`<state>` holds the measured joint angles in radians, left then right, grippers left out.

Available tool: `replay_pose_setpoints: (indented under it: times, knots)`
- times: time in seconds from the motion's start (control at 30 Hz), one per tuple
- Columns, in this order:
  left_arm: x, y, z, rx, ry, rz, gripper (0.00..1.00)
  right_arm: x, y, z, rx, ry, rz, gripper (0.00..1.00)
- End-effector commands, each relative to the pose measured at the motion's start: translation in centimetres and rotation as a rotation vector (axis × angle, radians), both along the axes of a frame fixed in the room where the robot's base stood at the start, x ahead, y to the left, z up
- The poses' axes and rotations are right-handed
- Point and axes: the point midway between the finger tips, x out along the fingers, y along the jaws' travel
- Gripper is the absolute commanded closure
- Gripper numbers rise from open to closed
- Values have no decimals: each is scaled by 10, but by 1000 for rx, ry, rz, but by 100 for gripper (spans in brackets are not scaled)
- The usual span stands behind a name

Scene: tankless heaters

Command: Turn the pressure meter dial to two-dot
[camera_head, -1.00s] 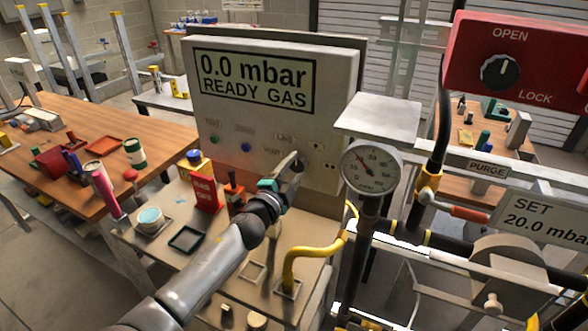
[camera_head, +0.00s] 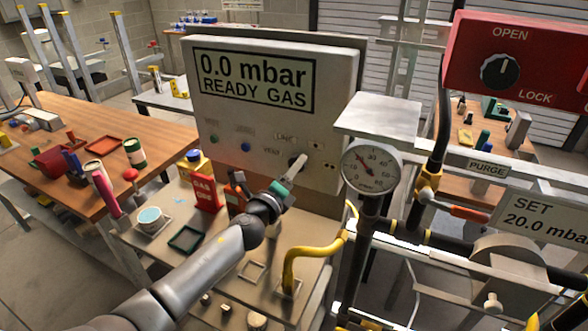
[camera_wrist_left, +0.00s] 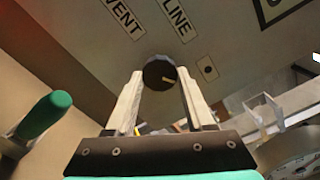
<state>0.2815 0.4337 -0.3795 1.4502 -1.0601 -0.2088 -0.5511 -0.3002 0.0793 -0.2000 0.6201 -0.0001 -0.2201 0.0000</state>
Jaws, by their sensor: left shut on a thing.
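The dark round dial (camera_head: 297,163) is on the lower right of the grey meter panel (camera_head: 225,130). My left gripper (camera_head: 295,168) is at it. In the left wrist view its pale fingers (camera_wrist_left: 160,98) stand either side of the black dial (camera_wrist_left: 158,72), shut on it. The dial's gold mark points right and slightly down there. The LINE label (camera_wrist_left: 177,18), VENT label (camera_wrist_left: 121,18) and a one-dot plate (camera_wrist_left: 207,68) surround it. A plate that looks two-dotted (camera_head: 330,166) is right of the dial in the head view. My right gripper is not in view.
A round gauge (camera_head: 372,165) stands close right of the panel. A red OPEN/LOCK box (camera_head: 520,60) hangs at upper right.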

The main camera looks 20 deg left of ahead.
Motion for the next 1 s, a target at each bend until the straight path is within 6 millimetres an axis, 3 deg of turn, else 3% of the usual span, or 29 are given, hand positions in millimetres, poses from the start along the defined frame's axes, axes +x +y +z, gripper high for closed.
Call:
replay_pose_setpoints:
  times: [0.4,0.93,0.97,1.0]
  knots:
    - [0,1,0,184,-14,1,100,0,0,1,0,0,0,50]
    - [0,1,-1,209,-16,1,100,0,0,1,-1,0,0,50]
    - [0,1,-1,209,-16,1,45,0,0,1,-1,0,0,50]
    - [0,1,-1,209,-16,1,41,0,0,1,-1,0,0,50]
